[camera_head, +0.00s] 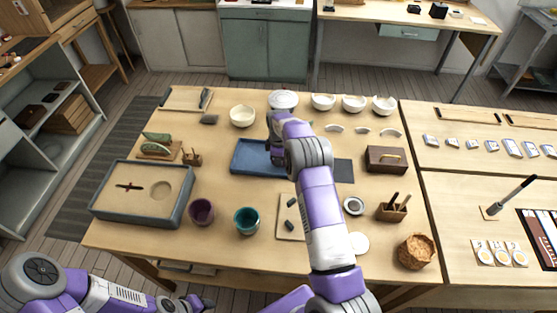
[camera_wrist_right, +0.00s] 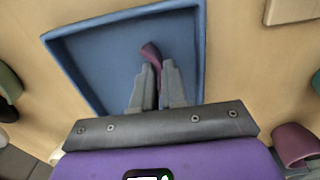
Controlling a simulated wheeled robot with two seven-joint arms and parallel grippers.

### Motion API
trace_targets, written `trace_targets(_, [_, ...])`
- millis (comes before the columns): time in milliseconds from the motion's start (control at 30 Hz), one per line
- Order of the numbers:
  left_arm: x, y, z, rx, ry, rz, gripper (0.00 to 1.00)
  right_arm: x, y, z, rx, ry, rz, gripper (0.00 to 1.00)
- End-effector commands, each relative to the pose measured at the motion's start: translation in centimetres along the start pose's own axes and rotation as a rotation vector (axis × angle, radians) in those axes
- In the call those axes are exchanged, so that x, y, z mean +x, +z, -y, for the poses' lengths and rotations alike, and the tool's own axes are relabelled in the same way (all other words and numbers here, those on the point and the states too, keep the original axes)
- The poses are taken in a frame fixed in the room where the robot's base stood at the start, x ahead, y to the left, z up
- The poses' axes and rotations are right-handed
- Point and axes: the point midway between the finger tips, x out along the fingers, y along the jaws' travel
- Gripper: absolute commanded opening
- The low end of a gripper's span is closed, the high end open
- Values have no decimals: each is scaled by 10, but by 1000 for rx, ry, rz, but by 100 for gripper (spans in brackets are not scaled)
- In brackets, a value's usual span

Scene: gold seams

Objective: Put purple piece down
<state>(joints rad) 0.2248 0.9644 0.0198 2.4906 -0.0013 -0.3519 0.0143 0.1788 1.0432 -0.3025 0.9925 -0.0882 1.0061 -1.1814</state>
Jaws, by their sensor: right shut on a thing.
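My right gripper (camera_wrist_right: 160,85) is shut on the curved purple piece (camera_wrist_right: 150,52), whose end sticks out past the fingertips. In the wrist view the piece is over the blue tray (camera_wrist_right: 92,65); I cannot tell whether it touches the tray floor. In the head view the blue tray (camera_head: 245,158) lies mid-table, and my right gripper (camera_head: 273,137) is over its right part. My arm hides some of the tray, and I cannot make out the piece there. My left gripper (camera_head: 198,303) is at the bottom edge, in front of the table, too small to read.
White bowls (camera_head: 323,102) line the back of the table. A sand tray (camera_head: 100,198) stands at the left. A purple cup (camera_head: 202,211) and a teal cup (camera_head: 246,220) stand in front of the blue tray. A wooden box (camera_head: 386,160) is at the right.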

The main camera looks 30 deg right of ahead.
Motion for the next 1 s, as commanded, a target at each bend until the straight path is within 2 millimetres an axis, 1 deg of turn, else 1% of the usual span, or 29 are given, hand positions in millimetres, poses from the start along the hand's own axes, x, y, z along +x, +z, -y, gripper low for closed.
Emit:
trace_targets(167, [4,0,1,0,0,0,43,4,0,0,0,0,0,0])
trace_targets(200, [3,0,1,0,0,0,43,4,0,0,0,-1,0,16])
trace_targets(333, [2,0,1,0,0,0,43,3,0,0,0,0,0,36])
trace_targets(633, [2,0,1,0,0,0,43,2,0,0,0,-1,0,37])
trace_targets(733, [-2,0,-1,0,0,0,43,-4,0,0,0,1,-1,37])
trace_targets(867, [-3,0,-1,0,0,0,43,-26,-1,-1,0,3,-3,37])
trace_targets(1000, [-6,0,-2,0,0,0,43,-58,0,-1,0,3,-3,37])
